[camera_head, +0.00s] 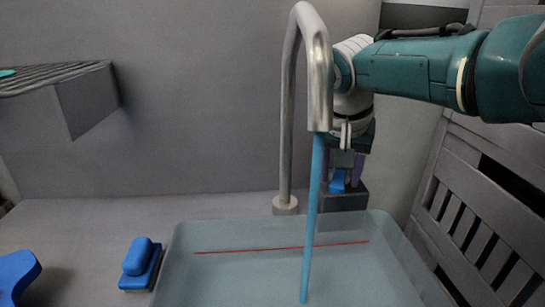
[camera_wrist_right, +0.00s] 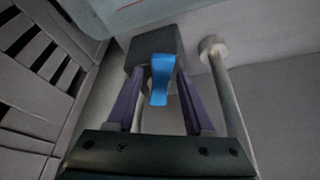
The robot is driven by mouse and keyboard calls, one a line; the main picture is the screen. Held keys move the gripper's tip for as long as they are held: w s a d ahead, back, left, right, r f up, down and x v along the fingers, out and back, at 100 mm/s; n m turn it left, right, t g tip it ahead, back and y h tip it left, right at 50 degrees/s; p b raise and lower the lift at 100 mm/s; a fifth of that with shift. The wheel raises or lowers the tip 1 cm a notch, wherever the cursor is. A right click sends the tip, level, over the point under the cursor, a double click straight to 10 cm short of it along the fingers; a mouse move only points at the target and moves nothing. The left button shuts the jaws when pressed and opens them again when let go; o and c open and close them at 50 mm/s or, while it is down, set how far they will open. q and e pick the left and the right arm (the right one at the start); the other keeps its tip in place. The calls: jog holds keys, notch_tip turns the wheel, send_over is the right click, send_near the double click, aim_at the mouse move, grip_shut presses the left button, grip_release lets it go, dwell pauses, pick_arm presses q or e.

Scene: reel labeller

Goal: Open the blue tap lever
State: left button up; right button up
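The blue tap lever (camera_head: 338,180) is on a dark tap block (camera_head: 345,198) behind the basin, beside the grey spout (camera_head: 318,75). A straight blue column like a water stream (camera_head: 312,215) runs from the spout mouth down into the basin. My right gripper (camera_head: 343,172) is at the lever, partly hidden by its own wrist. In the right wrist view the lever (camera_wrist_right: 160,82) lies between the two purple fingers of this gripper (camera_wrist_right: 161,75), with gaps on both sides. It is open. My left gripper is not in view.
The translucent basin (camera_head: 200,240) has a red line across its far part. A blue brush-like object (camera_head: 140,264) lies left of it, and another blue object (camera_head: 16,272) is at the left edge. A grey slatted structure (camera_head: 480,220) stands close on the right.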

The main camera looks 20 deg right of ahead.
jog(key=shift+o, duration=0.8)
jog(key=shift+r, duration=0.2)
notch_tip(320, 180, up, 7)
jog(key=p, duration=0.3)
jog(key=shift+w+f, duration=0.1)
jog(key=shift+f, duration=0.1)
notch_tip(320, 180, up, 13)
send_over(338, 182)
